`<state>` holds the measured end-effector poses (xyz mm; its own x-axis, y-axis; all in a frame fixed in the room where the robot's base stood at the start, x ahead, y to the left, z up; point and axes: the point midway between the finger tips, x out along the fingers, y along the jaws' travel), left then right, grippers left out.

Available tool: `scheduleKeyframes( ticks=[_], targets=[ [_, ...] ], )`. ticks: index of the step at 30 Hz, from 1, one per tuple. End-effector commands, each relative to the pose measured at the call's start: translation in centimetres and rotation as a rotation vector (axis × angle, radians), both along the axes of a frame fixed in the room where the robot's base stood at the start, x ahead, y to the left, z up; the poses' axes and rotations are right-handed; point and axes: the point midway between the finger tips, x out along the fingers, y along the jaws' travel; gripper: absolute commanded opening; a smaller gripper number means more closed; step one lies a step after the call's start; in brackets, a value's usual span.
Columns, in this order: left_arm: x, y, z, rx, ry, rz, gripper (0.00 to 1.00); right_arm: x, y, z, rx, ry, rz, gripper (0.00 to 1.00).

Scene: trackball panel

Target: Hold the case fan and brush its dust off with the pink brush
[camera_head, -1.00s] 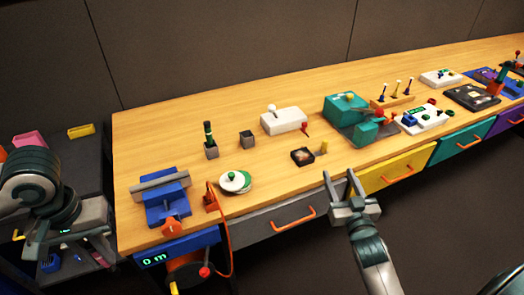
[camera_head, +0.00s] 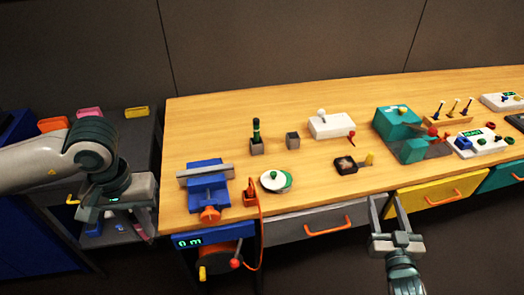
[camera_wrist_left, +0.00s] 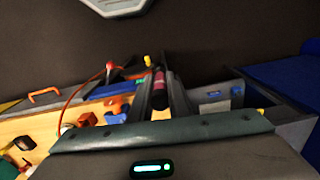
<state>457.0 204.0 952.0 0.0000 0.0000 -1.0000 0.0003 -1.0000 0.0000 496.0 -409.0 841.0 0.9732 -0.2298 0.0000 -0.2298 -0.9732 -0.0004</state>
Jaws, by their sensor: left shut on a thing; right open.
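A small dark square thing with a brownish middle (camera_head: 346,165), which looks like the case fan, lies on the wooden table, left of a small yellow piece (camera_head: 369,160). My left gripper (camera_head: 135,215) is beyond the table's left end, low beside the shelf unit. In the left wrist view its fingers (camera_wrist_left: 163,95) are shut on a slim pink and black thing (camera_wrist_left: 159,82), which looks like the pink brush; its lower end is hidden. My right gripper (camera_head: 389,210) is open and empty in front of the table edge, by the grey and yellow drawers.
A blue vise (camera_head: 207,188), a white and green round thing (camera_head: 275,180), a grey holder with a dark green-topped item (camera_head: 256,140), and a white joystick box (camera_head: 331,125) stand on the table. A red cable and crank (camera_head: 218,262) hang in front.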

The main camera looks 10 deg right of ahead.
Motion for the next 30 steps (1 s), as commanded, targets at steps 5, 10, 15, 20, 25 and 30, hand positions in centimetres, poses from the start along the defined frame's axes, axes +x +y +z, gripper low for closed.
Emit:
scheduleKeyframes(
  ticks=[5,10,15,20,25,30],
  targets=[
    [0.0,0.0,0.0,0.0,0.0,0.0,0.0,-0.1,0.0,0.0,0.0,0.0,0.0,0.5],
    [0.0,0.0,0.1,0.0,0.0,0.0,0.0,-0.1,0.0,0.0,0.0,0.0,0.0,0.5],
    [0.0,0.0,0.7,0.0,0.0,0.0,0.0,-0.1,0.0,0.6,0.0,0.0,-0.001,0.5],
    [0.0,0.0,2.1,0.0,0.0,0.0,0.0,-0.1,0.0,1.9,0.0,0.0,-0.001,0.5],
    [0.0,0.0,3.5,0.0,0.0,0.0,0.0,-0.1,0.0,3.1,-0.001,0.0,-0.001,0.5],
    [0.0,0.0,4.5,0.0,0.0,0.0,0.0,-0.1,0.0,4.0,-0.001,0.0,-0.001,0.5]
  ],
)
